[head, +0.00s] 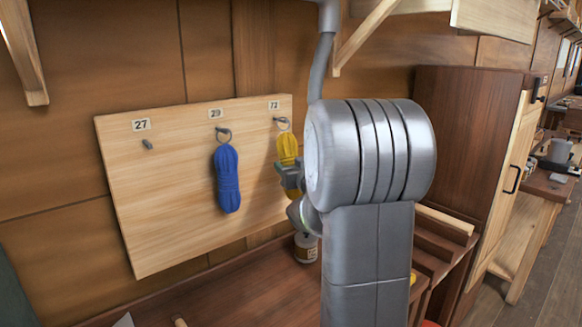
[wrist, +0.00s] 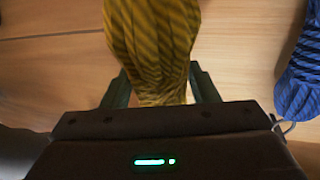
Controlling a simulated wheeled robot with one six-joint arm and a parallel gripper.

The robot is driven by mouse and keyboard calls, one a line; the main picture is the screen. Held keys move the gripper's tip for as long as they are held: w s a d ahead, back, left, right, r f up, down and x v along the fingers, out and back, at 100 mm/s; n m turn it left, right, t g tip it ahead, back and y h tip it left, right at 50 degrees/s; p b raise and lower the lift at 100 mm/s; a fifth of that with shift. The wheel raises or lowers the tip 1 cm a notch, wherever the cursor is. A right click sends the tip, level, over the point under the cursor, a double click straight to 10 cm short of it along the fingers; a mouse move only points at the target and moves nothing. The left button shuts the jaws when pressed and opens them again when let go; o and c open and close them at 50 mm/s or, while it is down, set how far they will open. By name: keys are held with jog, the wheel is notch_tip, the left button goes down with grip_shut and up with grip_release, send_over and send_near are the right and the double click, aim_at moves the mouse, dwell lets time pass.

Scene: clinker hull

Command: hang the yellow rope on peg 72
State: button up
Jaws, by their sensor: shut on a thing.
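The yellow rope (head: 287,148) is a coiled bundle with a ring at its top, at the right peg (head: 282,121) under the label 72 (head: 274,105). The ring appears to be around that peg. In the wrist view the yellow rope (wrist: 152,45) runs down between the two fingers of my gripper (wrist: 160,88). My arm hides part of the board's right side in the head view.
A pale wooden board (head: 180,220) carries pegs labelled 27, 29 and 72. A blue rope (head: 227,180) hangs on the middle peg, left of my gripper; peg 27 (head: 147,144) is bare. A small jar (head: 306,247) stands on the bench below. A brown cabinet (head: 462,140) stands at right.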

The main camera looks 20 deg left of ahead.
jog(key=o, duration=1.2)
jog(key=b+v, duration=0.2)
jog(key=v, duration=1.2)
jog(key=shift+a+r, duration=0.1)
jog(key=shift+a, duration=0.1)
jog(key=p+x, duration=0.2)
jog(key=x, duration=1.1)
jog(key=shift+w+a, duration=0.15)
jog(key=shift+w, duration=0.15)
jog(key=shift+s+d+r, duration=0.1)
jog(key=shift+s+d, duration=0.05)
jog(key=shift+d, duration=0.1)
